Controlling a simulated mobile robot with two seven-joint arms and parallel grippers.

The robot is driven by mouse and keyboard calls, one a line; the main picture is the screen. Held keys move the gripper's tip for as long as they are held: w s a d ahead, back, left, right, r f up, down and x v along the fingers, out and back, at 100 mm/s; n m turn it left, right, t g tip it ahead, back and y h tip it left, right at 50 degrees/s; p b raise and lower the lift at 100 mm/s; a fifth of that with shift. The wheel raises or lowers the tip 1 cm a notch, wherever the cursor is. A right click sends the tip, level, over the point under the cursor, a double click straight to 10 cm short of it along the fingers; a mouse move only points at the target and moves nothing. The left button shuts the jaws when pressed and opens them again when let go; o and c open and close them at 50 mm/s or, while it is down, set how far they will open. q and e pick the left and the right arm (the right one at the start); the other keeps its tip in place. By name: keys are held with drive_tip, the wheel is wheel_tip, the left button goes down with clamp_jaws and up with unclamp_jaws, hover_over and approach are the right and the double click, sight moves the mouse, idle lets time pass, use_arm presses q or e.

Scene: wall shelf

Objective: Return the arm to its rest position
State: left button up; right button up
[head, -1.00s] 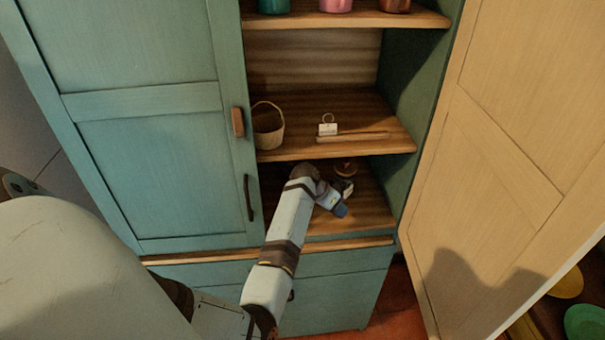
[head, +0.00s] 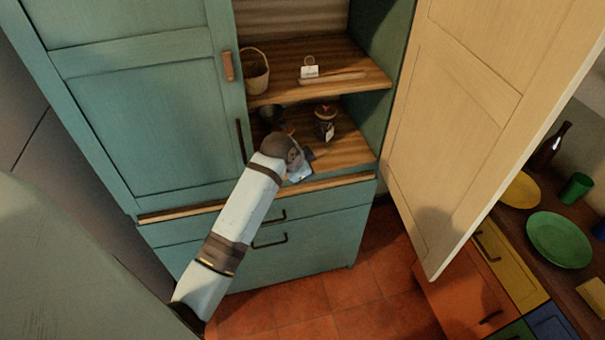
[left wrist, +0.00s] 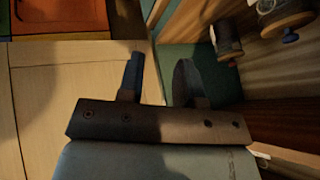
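My left arm comes in from the lower left of the head view. Its gripper (head: 306,160) is at the front of the cabinet's lower shelf (head: 350,150), partly hidden behind my wrist. In the left wrist view, the two dark fingers of my left gripper (left wrist: 160,65) stand apart with nothing between them. A dark jar with a pale label (head: 325,122) stands upright on the lower shelf, behind the gripper and apart from it. My right gripper is not in view.
A dark cup (head: 271,117) stands left of the jar. The open pale door (head: 470,120) bounds the right side. Red tiled floor (head: 330,290) lies clear in front.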

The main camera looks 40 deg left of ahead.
use_arm(q)
drive_tip(key=shift+s+d+r+m+t+y, duration=0.4)
drive_tip(key=shift+s+d+r+m+t, duration=0.3)
drive_tip(key=shift+s+d+r+m, duration=0.4)
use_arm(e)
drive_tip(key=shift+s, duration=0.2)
use_arm(q)
drive_tip(key=shift+s+d+r, duration=0.1)
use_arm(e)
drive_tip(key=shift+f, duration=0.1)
use_arm(q)
drive_tip(key=s+d+f+n+h, duration=0.1)
drive_tip(key=s+d+f, duration=0.3)
drive_tip(key=s, duration=0.4)
drive_tip(key=s+d+f+n+t+h, duration=0.1)
drive_tip(key=s+d+f+n, duration=0.2)
drive_tip(key=s+f, duration=0.4)
drive_tip(key=s+d+f+n+t+h, duration=0.1)
drive_tip(key=s+d+f+n, duration=0.1)
drive_tip(key=s+d+f, duration=0.3)
drive_tip(key=s, duration=0.3)
drive_tip(key=shift+s+d+f+n, duration=0.25)
drive_tip(key=shift+s+d+n, duration=0.05)
drive_tip(key=shift+s+d, duration=0.1)
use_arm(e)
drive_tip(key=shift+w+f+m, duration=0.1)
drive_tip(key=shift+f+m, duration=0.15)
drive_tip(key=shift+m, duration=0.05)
